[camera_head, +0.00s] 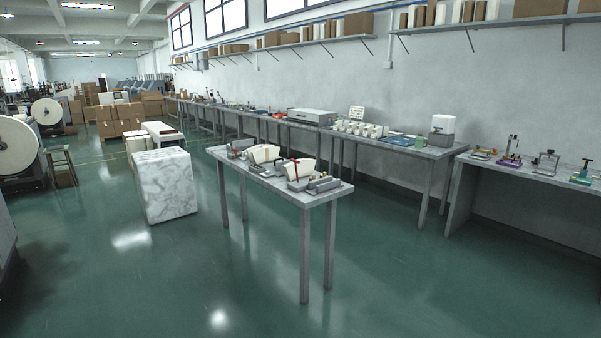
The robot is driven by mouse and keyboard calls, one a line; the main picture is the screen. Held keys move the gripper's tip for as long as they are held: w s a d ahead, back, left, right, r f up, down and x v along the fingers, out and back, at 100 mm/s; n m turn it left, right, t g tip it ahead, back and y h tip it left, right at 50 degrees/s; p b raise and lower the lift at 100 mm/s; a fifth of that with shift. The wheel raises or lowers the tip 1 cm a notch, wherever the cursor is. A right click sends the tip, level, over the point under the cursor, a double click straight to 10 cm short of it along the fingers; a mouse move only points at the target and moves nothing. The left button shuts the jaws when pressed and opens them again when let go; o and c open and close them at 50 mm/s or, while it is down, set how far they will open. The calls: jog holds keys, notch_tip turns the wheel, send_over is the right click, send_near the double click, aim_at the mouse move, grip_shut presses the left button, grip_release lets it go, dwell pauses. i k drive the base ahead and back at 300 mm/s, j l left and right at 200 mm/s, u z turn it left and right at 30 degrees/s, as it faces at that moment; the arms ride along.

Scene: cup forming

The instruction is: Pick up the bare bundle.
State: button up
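A small grey table (322,196) stands in the middle of the room. Two pale, curved bundles stand on it. The farther bundle (262,153) is left of the table's middle and shows no band that I can make out. The nearer bundle (304,168) is to its right, with a thin red upright piece at its left end. At this size I cannot be sure which one is bare. Dark and grey fixture parts sit around both and hide their lower edges. My gripper is not in view.
A white marbled block (165,186) stands left of the table. Long wall benches (395,150) with cups and tools run behind it, and another bench (520,168) stands at the right. Large white rolls (20,148) are at the far left. The green floor in front is clear.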

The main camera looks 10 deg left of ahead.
aim_at(306, 167)
jog(key=i, duration=0.85)
jog(key=i+j+z, duration=0.35)
jog(key=i+j, duration=0.25)
jog(key=i, duration=0.45)
jog(key=i+j+z, duration=0.35)
jog(key=i+j, duration=0.55)
jog(key=i+j+z, duration=0.15)
jog(key=j, duration=0.75)
jog(key=i+j+z, duration=0.15)
jog(key=j, duration=0.75)
jog(key=i+j+z, duration=0.15)
jog(key=j, duration=0.75)
jog(key=k+j, duration=0.15)
jog(key=j, duration=0.25)
jog(key=k+j+z, duration=0.1)
jog(key=j, duration=0.25)
jog(key=k+j, duration=0.25)
jog(key=j, duration=0.15)
jog(key=k+j+z, duration=0.15)
jog(key=j, duration=0.2)
jog(key=i, duration=0.45)
